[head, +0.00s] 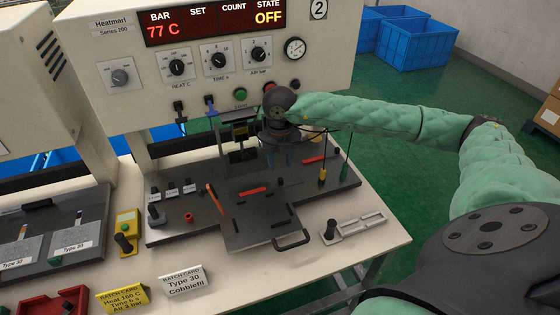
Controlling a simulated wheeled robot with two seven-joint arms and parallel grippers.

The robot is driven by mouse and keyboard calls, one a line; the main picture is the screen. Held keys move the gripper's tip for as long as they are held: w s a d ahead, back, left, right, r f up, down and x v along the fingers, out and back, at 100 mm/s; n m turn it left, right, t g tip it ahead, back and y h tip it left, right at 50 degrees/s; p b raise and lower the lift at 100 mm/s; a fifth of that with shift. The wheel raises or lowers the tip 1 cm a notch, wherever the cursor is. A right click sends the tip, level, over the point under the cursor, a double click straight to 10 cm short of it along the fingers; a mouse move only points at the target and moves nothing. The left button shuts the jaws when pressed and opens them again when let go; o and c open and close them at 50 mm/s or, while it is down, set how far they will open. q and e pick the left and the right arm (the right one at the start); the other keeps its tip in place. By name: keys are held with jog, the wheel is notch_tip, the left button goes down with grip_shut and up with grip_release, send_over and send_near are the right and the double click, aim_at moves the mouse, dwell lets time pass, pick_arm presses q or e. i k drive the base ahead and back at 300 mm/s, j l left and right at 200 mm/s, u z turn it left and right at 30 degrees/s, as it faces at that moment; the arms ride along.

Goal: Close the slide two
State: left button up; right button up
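The slide of machine two is a dark flat plate (252,222) that sticks out toward me from under the press, over the cream bench. A black bar handle (291,240) is at its front edge. An orange-red strip lies on the plate. My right gripper (279,160) hangs pointing down above the back part of the plate, behind the handle and apart from it. Its two bluish fingers show a gap with nothing visible between them. The wrist and fingers hide part of the press head. My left gripper is out of view.
The machine's control panel (216,42), marked 2, reads 77 C and OFF. Two batch cards, yellow (123,297) and white (186,282), stand in front. A yellow block (126,230) is at left. Bare bench lies before the handle.

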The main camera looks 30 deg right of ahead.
aim_at(260, 218)
jog(key=k, duration=1.5)
